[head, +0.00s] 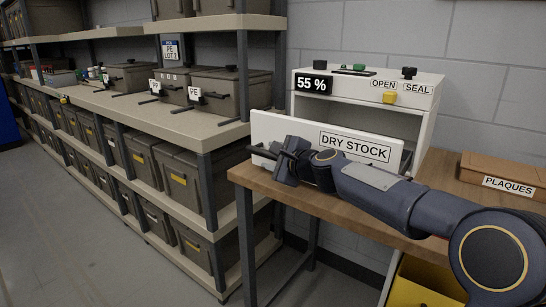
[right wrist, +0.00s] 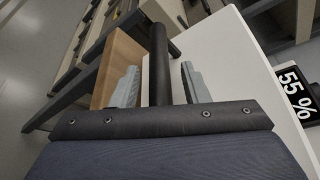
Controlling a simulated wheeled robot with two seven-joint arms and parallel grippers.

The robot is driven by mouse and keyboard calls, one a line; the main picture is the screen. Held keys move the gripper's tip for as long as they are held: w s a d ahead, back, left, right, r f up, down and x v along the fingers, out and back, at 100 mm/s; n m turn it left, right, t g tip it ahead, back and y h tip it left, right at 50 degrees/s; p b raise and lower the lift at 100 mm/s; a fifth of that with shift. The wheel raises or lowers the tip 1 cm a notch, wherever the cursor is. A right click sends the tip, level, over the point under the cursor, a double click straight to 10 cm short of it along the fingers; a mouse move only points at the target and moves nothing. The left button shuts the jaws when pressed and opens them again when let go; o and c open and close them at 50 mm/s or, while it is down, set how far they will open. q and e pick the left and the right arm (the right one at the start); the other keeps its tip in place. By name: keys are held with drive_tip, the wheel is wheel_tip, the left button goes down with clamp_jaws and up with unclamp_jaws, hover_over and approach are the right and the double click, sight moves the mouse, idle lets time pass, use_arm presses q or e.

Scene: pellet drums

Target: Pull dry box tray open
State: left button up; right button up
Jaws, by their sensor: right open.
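The dry box (head: 427,110) is a white cabinet on a wooden bench, with its front opening showing grey inside. Its tray, a white front panel (head: 290,128) labelled DRY STOCK, stands out in front of and left of the opening. A dark bar handle (head: 262,152) shows at the panel's left part. My right gripper (head: 283,160) is at this handle. In the right wrist view the handle (right wrist: 159,55) runs between the two grey fingers (right wrist: 160,88), which are open with gaps at both sides. My left gripper is out of view.
A PLAQUES box (head: 510,168) lies right on the bench (head: 300,188). Shelves (head: 200,135) with grey bins stand left, and a yellow bin (head: 425,283) is below.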

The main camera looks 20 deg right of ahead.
drive_tip(key=v, duration=0.7)
drive_tip(key=shift+s+d, duration=0.15)
drive_tip(key=shift+s, duration=0.2)
drive_tip(key=shift+s+r, duration=0.1)
drive_tip(key=s+f+n+g, duration=0.3)
drive_tip(key=s+f+n, duration=0.35)
drive_tip(key=s, duration=0.45)
drive_tip(key=s+f+n+g+h, duration=0.1)
drive_tip(key=s+f+n+g, duration=0.2)
drive_tip(key=s+f+n, duration=0.65)
drive_tip(key=s+f+n+g, duration=0.25)
drive_tip(key=s+f, duration=0.25)
drive_tip(key=s, duration=0.9)
wheel_tip(320, 180, up, 19)
drive_tip(key=p, duration=2)
drive_tip(key=shift+s+a+r+g, duration=0.2)
drive_tip(key=shift+s+a+g, duration=0.15)
drive_tip(key=shift+s+a, duration=0.1)
